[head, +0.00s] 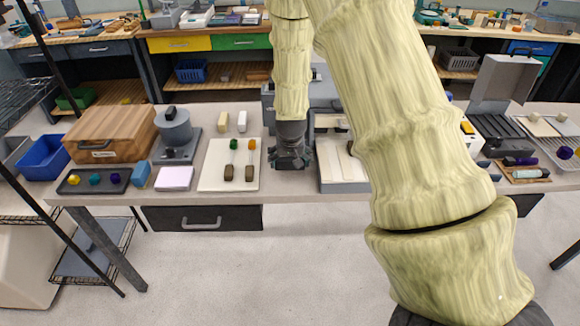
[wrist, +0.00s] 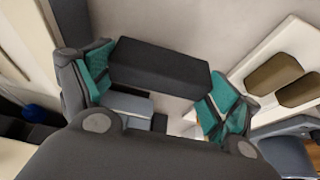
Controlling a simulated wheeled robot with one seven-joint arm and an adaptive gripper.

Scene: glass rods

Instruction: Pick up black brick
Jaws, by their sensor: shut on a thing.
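The black brick (wrist: 160,70) is a long dark block in the wrist view, lying crosswise between the teal pads of my gripper (wrist: 158,88). My gripper is shut on it, with one pad at each end. In the head view my gripper (head: 290,158) is low over the table, between the white board and the grey-white tray. The brick cannot be made out from my dark gripper there. I cannot tell whether the brick touches the table.
A white board (head: 213,180) with brown blocks and green and orange pieces is just left of my gripper. A grey-white tray (head: 343,186) is close on the right. A wooden box (head: 110,135) and a dark tray (head: 73,190) stand further left.

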